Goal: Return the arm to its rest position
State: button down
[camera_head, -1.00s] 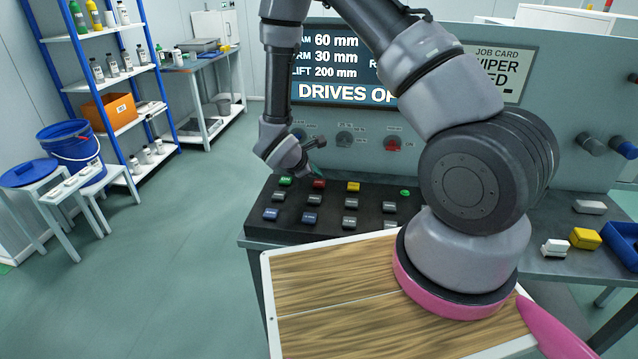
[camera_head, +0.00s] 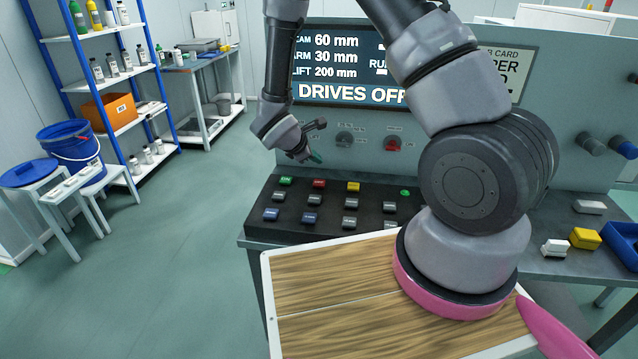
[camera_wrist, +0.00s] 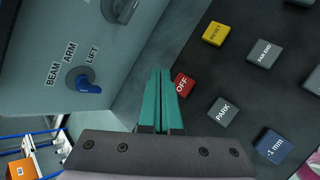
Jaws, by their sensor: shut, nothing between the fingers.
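My gripper (camera_head: 315,157) is in the air above the back left of the black button panel (camera_head: 330,223), in front of the upright grey panel. In the wrist view its two green fingers (camera_wrist: 161,72) are shut together with nothing between them. Beside the fingertips in that view lies the red OFF button (camera_wrist: 183,84), with the yellow RESET button (camera_wrist: 216,33) further right. The fingers look apart from the buttons. In the head view my arm hides part of the display.
The display (camera_head: 340,65) reads DRIVES OFF. A selector knob with a blue handle (camera_wrist: 88,84), marked BEAM, ARM and LIFT, is left of the fingers in the wrist view. Other knobs (camera_head: 392,143) stick out of the upright panel.

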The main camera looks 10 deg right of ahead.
dwell(0.3)
jog(key=s+d+r+m+g, duration=0.1)
jog(key=s+d+r+m, duration=0.2)
jog(key=r, duration=0.4)
jog(key=s+d+r+m+g, duration=0.1)
jog(key=s+d+r+m, duration=0.1)
jog(key=d+r+m, duration=0.3)
jog(key=s+d+r+m+g, duration=0.1)
jog(key=s+d+r+m, duration=0.15)
jog(key=r, duration=0.55)
jog(key=s+a+r+m+t+y, duration=0.1)
jog(key=s+r+m+t+y, duration=0.1)
jog(key=s+r+m+y, duration=0.2)
jog(key=s+a+r+m+t+y, duration=0.2)
jog(key=s+r+m+y, duration=0.2)
jog(key=s+r+m, duration=0.3)
jog(key=s+r, duration=0.4)
jog(key=r, duration=0.2)
jog(key=shift+a+r+y, duration=0.3)
jog(key=shift+y, duration=0.1)
